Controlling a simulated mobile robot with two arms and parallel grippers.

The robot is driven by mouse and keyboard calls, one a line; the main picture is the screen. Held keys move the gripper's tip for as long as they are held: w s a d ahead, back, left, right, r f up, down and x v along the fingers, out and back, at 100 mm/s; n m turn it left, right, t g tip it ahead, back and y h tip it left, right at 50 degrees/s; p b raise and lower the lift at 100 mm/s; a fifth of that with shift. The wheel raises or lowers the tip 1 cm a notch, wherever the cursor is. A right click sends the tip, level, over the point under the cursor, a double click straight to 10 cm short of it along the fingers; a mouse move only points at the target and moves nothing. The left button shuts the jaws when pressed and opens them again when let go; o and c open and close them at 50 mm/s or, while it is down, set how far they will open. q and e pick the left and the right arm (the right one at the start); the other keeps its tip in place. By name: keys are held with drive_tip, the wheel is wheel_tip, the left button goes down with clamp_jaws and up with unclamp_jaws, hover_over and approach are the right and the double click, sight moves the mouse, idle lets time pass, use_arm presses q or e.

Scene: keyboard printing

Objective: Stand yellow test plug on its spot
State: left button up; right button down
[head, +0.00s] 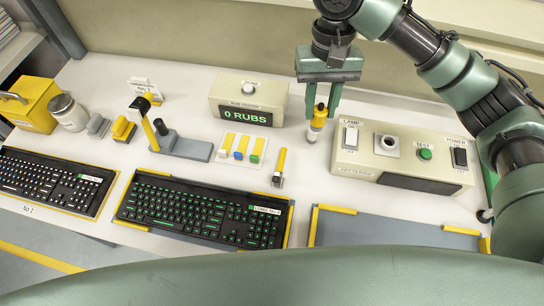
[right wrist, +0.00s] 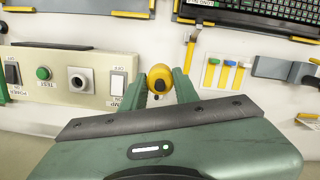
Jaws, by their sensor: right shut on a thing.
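The yellow test plug (head: 318,118) has a yellow body, a dark top and a pale lower end. My right gripper (head: 320,108) is shut on it and holds it upright, between the rub counter and the tester box. In the right wrist view the plug (right wrist: 160,78) shows from above between the fingertips (right wrist: 160,86). I cannot tell whether its lower end touches the table. No marked spot for it is clear; the gripper may hide one. The tester box (head: 362,165) has a round socket (head: 387,145). My left gripper is not in view.
The rub counter (head: 225,95) stands left of the plug, reading 0 RUBS. A card of small brushes (head: 226,150) and a loose yellow-handled tool (head: 281,165) lie front-left. A keyboard (head: 200,212) lies in front. The white table (head: 305,182) is bare between tool and tester box.

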sight(319, 128)
drive_tip(key=f, duration=0.7)
drive_tip(key=shift+s+d, duration=0.1)
drive_tip(key=shift+d, duration=0.3)
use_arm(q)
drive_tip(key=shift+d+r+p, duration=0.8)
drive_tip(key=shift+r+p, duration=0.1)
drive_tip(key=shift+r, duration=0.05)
use_arm(e)
drive_tip(key=shift+a+f, duration=0.2)
drive_tip(key=shift+f, duration=6.3)
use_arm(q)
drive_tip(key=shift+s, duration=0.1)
use_arm(e)
drive_tip(key=shift+f, duration=0.1)
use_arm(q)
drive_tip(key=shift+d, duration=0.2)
use_arm(e)
drive_tip(key=c, duration=1.1)
unclamp_jaws()
drive_tip(key=shift+o, duration=0.2)
use_arm(q)
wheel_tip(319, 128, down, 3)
drive_tip(key=b, duration=0.2)
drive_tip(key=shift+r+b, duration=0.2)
drive_tip(key=shift+b, duration=0.1)
use_arm(e)
wheel_tip(319, 128, up, 12)
drive_tip(key=w, duration=0.1)
drive_tip(key=shift+w, duration=0.3)
